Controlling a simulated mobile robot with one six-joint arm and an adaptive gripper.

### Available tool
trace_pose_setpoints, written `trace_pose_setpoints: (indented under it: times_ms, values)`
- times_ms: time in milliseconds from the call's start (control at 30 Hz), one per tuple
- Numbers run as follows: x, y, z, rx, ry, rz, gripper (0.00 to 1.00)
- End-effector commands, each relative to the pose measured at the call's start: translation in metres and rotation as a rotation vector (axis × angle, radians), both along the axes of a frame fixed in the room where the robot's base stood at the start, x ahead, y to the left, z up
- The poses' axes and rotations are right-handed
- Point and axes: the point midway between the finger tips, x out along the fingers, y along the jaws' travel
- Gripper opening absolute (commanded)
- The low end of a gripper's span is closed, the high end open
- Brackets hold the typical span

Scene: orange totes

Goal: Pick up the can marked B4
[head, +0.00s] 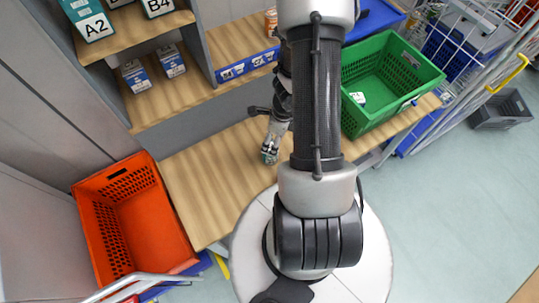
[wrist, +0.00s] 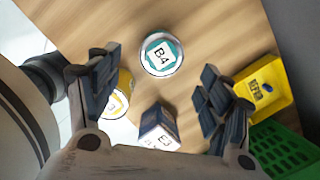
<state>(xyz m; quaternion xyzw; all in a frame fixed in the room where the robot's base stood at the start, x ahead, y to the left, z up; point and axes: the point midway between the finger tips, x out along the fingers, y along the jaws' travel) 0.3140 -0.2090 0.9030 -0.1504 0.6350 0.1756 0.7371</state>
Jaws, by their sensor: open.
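The can marked B4 (wrist: 161,54) stands on the wooden surface in the wrist view, its round teal-and-white top facing my camera. My gripper (wrist: 159,66) is open, with one dark finger to the left of the can and the other to its right. The can appears between and beyond the fingertips; I see no contact. In the head view my arm hides much of the gripper. A small grey and teal item (head: 269,153) shows below it on the wood there; I cannot tell if it is this can.
In the wrist view, a yellow can (wrist: 122,103), a small white-and-dark box (wrist: 158,130) and a yellow box (wrist: 270,86) are close by. In the head view, an orange tote (head: 88,237) is left and a green crate (head: 431,82) right. Shelves (head: 215,78) stand behind.

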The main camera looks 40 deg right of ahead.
Motion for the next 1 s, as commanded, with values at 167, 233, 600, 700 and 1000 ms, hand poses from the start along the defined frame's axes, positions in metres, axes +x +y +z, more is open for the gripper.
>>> trace_pose_setpoints:
  times_ms: [167, 233, 600, 700, 1000]
  values:
    - [0.005, 0.003, -0.038, 0.000, 0.000, 0.003, 0.73]
    - [0.006, 0.003, -0.049, 0.000, -0.001, 0.004, 0.73]
    - [0.011, 0.005, -0.074, -0.001, -0.002, 0.004, 0.73]
    - [0.013, 0.005, -0.090, 0.001, -0.001, 0.003, 0.73]
    - [0.018, 0.006, -0.119, -0.001, -0.002, 0.005, 0.73]
